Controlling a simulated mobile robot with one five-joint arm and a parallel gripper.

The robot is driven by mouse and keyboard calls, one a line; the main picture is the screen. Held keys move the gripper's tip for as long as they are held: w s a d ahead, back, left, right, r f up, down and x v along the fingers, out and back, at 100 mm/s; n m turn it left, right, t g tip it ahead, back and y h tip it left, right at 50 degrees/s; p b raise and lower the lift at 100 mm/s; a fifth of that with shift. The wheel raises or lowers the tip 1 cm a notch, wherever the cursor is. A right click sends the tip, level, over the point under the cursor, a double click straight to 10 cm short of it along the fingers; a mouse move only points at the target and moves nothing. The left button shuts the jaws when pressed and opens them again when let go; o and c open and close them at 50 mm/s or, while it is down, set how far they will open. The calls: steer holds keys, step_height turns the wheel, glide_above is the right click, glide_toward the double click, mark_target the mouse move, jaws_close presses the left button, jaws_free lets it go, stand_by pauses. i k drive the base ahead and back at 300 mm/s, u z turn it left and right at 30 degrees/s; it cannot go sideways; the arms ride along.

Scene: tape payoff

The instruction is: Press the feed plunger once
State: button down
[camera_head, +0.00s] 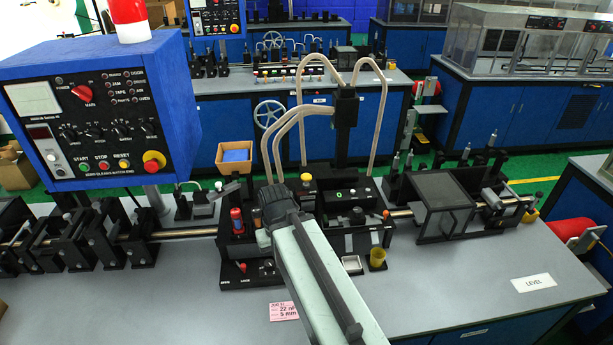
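No part is labelled as the feed plunger, and I cannot tell for sure which one it is. A small upright post with a red and orange top (236,219) stands on the black machine block at the bench's middle, just left of my arm's end. A yellow-topped part (306,178) stands behind and to the right of it. My pale green arm reaches up from the bottom edge, and its dark end with my gripper (275,203) is over the block. The fingers are not clearly seen, and the arm hides part of the block. Contact with anything cannot be told.
A blue control box (100,115) with knobs and buttons hangs at the left. A metal rail (170,233) runs across the grey bench (455,285). Beige hoses (300,85) arch behind the block. The bench's front right is mostly clear.

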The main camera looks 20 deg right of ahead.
mark_target(305, 178)
steer(key=u, duration=0.35)
steer(key=k, duration=1.25)
steer(key=u, duration=1.1)
steer(key=i, duration=1.9)
steer(key=z, duration=0.75)
